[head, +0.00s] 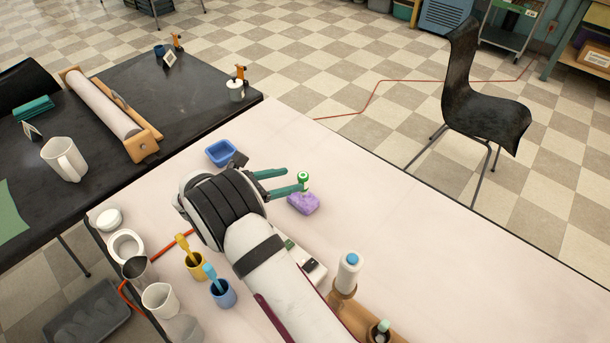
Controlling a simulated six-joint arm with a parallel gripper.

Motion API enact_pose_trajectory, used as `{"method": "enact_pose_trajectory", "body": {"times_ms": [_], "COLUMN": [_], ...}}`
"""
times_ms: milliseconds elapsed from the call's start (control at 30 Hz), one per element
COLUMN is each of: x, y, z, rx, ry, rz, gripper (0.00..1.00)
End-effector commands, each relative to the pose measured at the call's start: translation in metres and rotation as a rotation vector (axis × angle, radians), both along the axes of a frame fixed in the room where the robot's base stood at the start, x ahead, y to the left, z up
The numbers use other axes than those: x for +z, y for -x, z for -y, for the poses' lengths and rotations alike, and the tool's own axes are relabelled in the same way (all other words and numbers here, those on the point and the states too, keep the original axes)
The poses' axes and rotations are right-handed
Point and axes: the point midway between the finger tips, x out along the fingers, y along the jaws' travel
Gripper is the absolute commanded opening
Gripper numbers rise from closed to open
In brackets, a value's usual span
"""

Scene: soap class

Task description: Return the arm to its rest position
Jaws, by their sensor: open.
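My gripper (291,182) reaches over the pale table (420,240), its two green fingers apart and pointing right. A purple soap-like block (304,204) lies just beyond and below the lower fingertip. Nothing is clearly held between the fingers. My arm extends from the bottom of the picture and hides part of the table under it.
A blue tray (221,152) sits behind my gripper. Yellow (195,265) and blue (223,293) cups with brushes stand left of my arm, near several pale cups. A white bottle (348,272) stands close on the right. The table's right side is clear. A black chair (478,115) stands beyond.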

Motion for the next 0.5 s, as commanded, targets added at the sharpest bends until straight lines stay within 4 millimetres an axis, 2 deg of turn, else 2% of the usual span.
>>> {"method": "enact_pose_trajectory", "body": {"times_ms": [100,200,500], "x": [0.008,0.011,0.012], "y": [0.01,0.015,0.016], "z": [-0.016,-0.023,-0.023], "rx": [0.001,0.0,-0.001], "ry": [-0.001,-0.001,0.0], "rz": [0.0,0.001,0.0], "gripper": [0.64,0.64,0.64]}}
